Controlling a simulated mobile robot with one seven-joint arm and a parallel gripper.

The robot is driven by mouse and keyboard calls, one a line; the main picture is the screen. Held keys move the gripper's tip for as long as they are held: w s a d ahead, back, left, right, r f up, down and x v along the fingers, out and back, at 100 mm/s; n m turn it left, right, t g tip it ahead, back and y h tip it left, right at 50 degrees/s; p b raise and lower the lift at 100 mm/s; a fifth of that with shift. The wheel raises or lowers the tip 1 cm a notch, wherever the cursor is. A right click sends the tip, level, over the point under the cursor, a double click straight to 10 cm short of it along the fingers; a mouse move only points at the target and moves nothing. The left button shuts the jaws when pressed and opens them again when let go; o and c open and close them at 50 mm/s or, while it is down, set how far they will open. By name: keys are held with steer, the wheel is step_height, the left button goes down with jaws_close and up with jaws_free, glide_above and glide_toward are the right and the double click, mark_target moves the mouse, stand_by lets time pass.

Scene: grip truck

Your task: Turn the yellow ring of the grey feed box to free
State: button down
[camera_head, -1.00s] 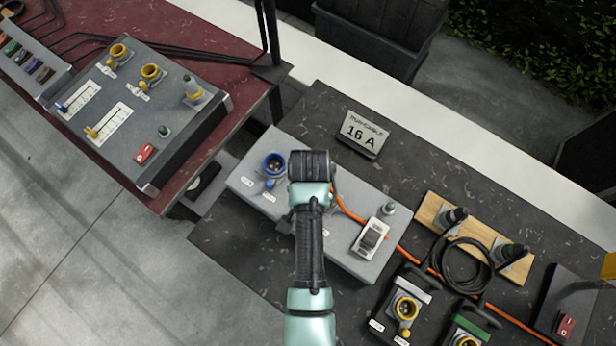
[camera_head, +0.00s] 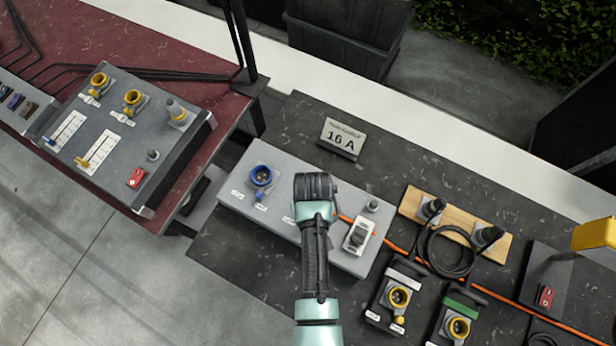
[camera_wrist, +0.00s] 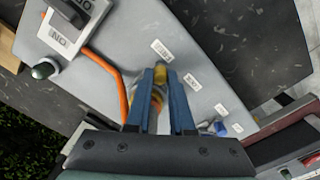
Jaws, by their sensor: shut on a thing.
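The grey feed box (camera_head: 283,222) lies on the dark table in the head view; its grey top (camera_wrist: 105,60) fills much of the wrist view. My gripper (camera_wrist: 160,80) has its two blue fingers closed on the yellow ring (camera_wrist: 160,74), of which a small yellow part shows between the fingertips. More yellow and metal shows behind the fingers, mostly hidden. In the head view my wrist covers the ring and the fingers.
An orange cable (camera_wrist: 118,82) runs close beside the fingers. The box also carries a blue socket (camera_head: 261,175) and a switch (camera_head: 358,236). A 16 A sign (camera_head: 341,139) stands behind.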

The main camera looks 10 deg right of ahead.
steer(key=shift+w+d+n, duration=0.1)
steer(key=shift+d+n, duration=0.1)
steer(key=shift+n, duration=0.2)
steer(key=c, duration=0.8)
jaws_free()
step_height(320, 180, up, 13)
steer(key=shift+b, duration=0.85)
